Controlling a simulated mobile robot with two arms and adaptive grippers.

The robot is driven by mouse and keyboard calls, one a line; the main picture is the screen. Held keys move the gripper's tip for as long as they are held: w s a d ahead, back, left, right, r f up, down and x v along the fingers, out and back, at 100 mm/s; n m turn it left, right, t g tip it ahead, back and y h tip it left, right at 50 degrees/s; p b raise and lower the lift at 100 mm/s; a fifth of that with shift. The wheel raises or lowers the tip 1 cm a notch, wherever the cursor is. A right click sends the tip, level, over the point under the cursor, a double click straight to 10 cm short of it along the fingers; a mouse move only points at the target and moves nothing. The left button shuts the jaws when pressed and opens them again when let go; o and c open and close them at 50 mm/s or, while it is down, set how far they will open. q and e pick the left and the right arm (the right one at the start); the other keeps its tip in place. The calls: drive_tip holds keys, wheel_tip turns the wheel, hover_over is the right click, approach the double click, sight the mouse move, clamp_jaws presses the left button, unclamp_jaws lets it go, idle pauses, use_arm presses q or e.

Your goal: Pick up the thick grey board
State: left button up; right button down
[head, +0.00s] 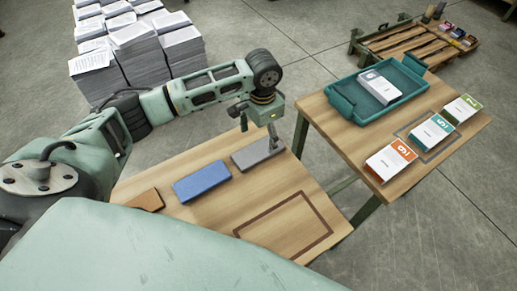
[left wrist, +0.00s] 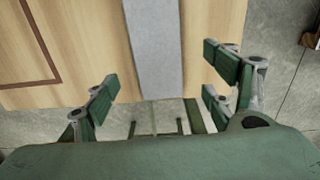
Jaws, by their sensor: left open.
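The thick grey board (head: 248,156) lies flat at the far right end of the near wooden table. In the left wrist view the grey board (left wrist: 153,45) runs up the middle. My left gripper (head: 258,131) is over the board's far right end, its fingers pointing down. In the left wrist view the left gripper (left wrist: 160,78) is open, with one finger pair to each side of the board's line. I see no grip on the board. My right gripper is not in view.
A blue board (head: 201,182) and a brown board (head: 146,200) lie left of the grey one. A dark rectangular outline (head: 285,222) marks bare table. A second table holds a teal tray (head: 350,115) and several card stacks. Paper stacks (head: 140,50) stand behind.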

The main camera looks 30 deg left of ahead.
sight(260, 149)
use_arm(q)
drive_tip(key=f, duration=0.3)
drive_tip(key=s+f, duration=0.1)
drive_tip(key=f, duration=0.1)
drive_tip(key=shift+f, duration=0.15)
drive_tip(key=shift+c, duration=0.4)
drive_tip(key=c, duration=1.2)
drive_tip(key=shift+w, duration=0.1)
drive_tip(key=shift+c, duration=0.2)
